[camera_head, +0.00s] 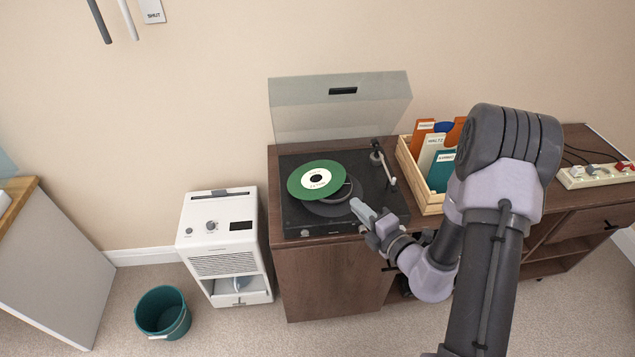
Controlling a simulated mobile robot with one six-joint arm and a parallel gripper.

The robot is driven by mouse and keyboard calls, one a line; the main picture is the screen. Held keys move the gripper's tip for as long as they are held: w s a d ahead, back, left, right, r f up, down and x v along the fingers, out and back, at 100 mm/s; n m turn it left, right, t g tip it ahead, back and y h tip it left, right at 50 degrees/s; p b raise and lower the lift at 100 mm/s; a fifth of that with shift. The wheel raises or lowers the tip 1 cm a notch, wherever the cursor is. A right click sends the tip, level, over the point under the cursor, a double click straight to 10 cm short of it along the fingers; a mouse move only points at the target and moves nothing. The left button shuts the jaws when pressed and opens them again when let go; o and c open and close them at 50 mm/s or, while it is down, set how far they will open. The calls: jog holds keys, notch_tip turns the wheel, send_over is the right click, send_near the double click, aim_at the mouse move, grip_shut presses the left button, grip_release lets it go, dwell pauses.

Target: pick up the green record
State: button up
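The green record (301,185) has a pale label and a dark centre. It shows over the left part of the black turntable (300,220), off-centre from the dark platter (333,208). I cannot tell whether it rests on the platter or sits a little above it. My gripper (360,208) is over the turntable's front right part, to the lower right of the record, with a visible gap between them. Its fingers show as one pale block, so I cannot see whether they are apart.
The turntable's clear lid (340,107) stands open behind. The tonearm (383,165) is right of the platter. A wooden crate (408,167) of record sleeves stands further right, partly behind my arm. A white dehumidifier (222,240) and a teal bucket (163,315) stand left.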

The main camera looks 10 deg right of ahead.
aim_at(338, 189)
jog(key=b+x, duration=0.3)
jog(key=x, duration=0.6)
jog(key=shift+w+a, duration=0.1)
jog(key=shift+w, duration=0.05)
grip_shut()
dwell(0.6)
jog(key=shift+r, duration=0.1)
dwell(0.4)
